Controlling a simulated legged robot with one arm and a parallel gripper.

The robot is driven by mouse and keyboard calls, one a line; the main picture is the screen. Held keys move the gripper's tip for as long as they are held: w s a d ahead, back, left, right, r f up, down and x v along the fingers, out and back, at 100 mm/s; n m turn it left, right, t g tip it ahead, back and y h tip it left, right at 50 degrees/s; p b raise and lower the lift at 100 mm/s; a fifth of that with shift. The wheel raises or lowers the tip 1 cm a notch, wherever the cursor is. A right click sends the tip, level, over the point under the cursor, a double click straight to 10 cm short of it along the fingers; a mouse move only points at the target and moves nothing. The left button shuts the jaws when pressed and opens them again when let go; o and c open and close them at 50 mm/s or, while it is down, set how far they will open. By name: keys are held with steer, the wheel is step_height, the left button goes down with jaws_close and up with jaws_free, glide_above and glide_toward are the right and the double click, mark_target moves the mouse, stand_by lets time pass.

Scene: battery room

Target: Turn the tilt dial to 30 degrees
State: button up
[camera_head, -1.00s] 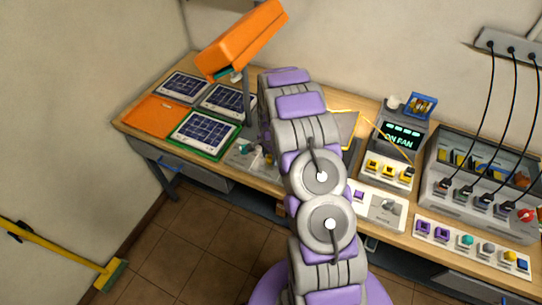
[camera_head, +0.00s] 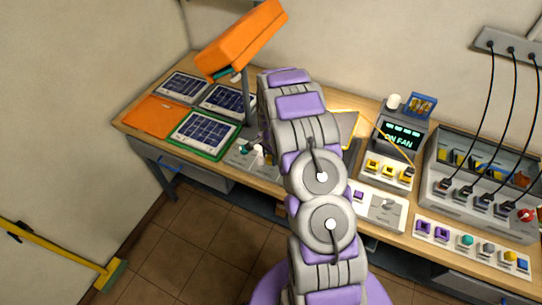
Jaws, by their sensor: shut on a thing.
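A small grey control box (camera_head: 240,162) sits at the front edge of the bench, just left of my arm. A teal knob (camera_head: 244,147) and a pale knob (camera_head: 258,149) show on it. I cannot tell which of these is the tilt dial, and no degree marks can be read. My grey and purple arm reaches over the bench and covers the right part of this box. My gripper is hidden behind the arm, so its fingers and anything between them cannot be seen.
An orange lamp (camera_head: 240,38) leans over several solar panels; one lies in a green frame (camera_head: 205,134). To the right stand a fan display unit (camera_head: 401,140), a switch box (camera_head: 378,208) and a large cabled tray (camera_head: 480,185).

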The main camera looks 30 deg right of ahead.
steer(key=o, duration=1)
steer(key=shift+a, duration=0.1)
steer(key=shift+o, duration=0.2)
steer(key=shift+r, duration=0.15)
step_height(320, 180, up, 17)
